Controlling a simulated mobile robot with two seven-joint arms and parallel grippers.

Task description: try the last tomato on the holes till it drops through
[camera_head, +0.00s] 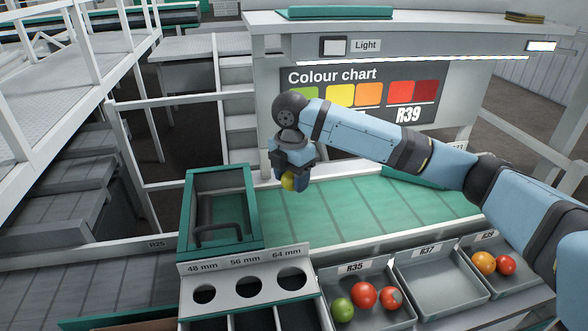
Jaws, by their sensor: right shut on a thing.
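My right gripper (293,180) is shut on a yellow-green tomato (288,183), held above the green belt, behind and above the hole board. The arm and fingers hide part of the tomato. The pale hole board (226,289) stands at the front middle, with three round holes marked 48 mm (204,294), 56 mm (248,287) and 64 mm (291,278), growing from left to right. The tomato is apart from the board. Dark compartments (252,320) lie below the holes, and their insides are mostly out of view. My left gripper is not in view.
A green-edged box (184,214) with a dark handle stands behind the board. Right of the board, tray R35 (330,283) holds one green and two red tomatoes, R37 (430,270) is empty, and R39 (510,279) holds an orange and a red one. The belt (385,210) is largely clear.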

